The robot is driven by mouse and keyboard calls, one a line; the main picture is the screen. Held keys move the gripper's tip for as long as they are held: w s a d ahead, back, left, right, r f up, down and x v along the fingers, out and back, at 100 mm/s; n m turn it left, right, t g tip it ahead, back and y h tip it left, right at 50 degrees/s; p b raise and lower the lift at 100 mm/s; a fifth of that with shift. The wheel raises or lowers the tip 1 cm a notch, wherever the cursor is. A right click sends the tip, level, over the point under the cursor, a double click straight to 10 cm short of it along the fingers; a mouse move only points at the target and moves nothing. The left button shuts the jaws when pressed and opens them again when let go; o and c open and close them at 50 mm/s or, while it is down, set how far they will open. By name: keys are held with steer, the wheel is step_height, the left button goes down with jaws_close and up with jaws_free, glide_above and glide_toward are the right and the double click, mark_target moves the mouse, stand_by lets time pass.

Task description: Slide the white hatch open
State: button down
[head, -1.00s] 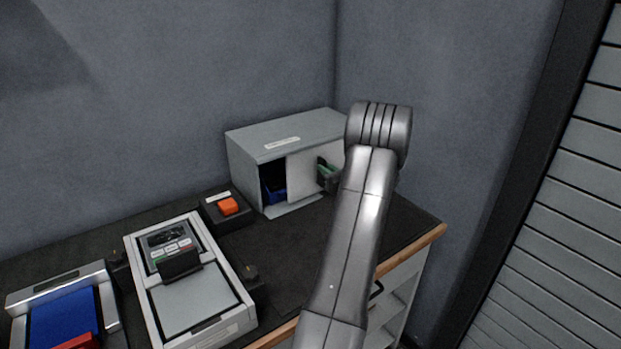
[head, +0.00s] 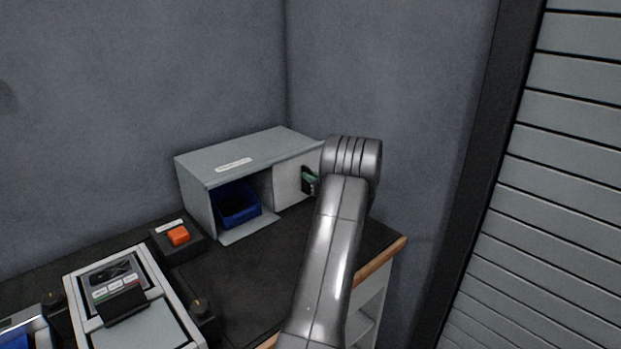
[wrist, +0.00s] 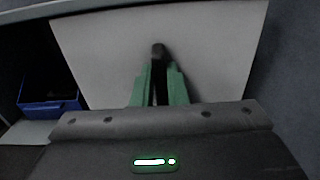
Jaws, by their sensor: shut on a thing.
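The white hatch (head: 292,184) is a flat panel on the front of a grey cabinet (head: 222,160). It stands at the right part of the front, and the left part is open. It fills much of the wrist view (wrist: 210,60). My gripper (wrist: 159,85), with green fingers, is shut on the hatch's dark handle (wrist: 158,50). In the head view my gripper (head: 310,180) shows in part at the panel's right side, with the rest hidden behind my arm.
A blue bin (head: 238,205) sits inside the cabinet's open left part. An orange button (head: 179,235) on a dark box stands left of the cabinet. A device with a screen (head: 125,300) is at the front left. Walls stand close behind and to the right.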

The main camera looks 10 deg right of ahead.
steer(key=c, duration=1.4)
jaws_free()
steer(key=shift+c, duration=0.2)
steer(key=b+v, duration=0.1)
steer(key=v, duration=1.2)
steer(key=shift+s+d, duration=0.25)
steer(key=shift+s, duration=0.1)
steer(key=p+x, duration=0.1)
steer(key=x, duration=1.3)
steer(key=shift+s+a, duration=0.2)
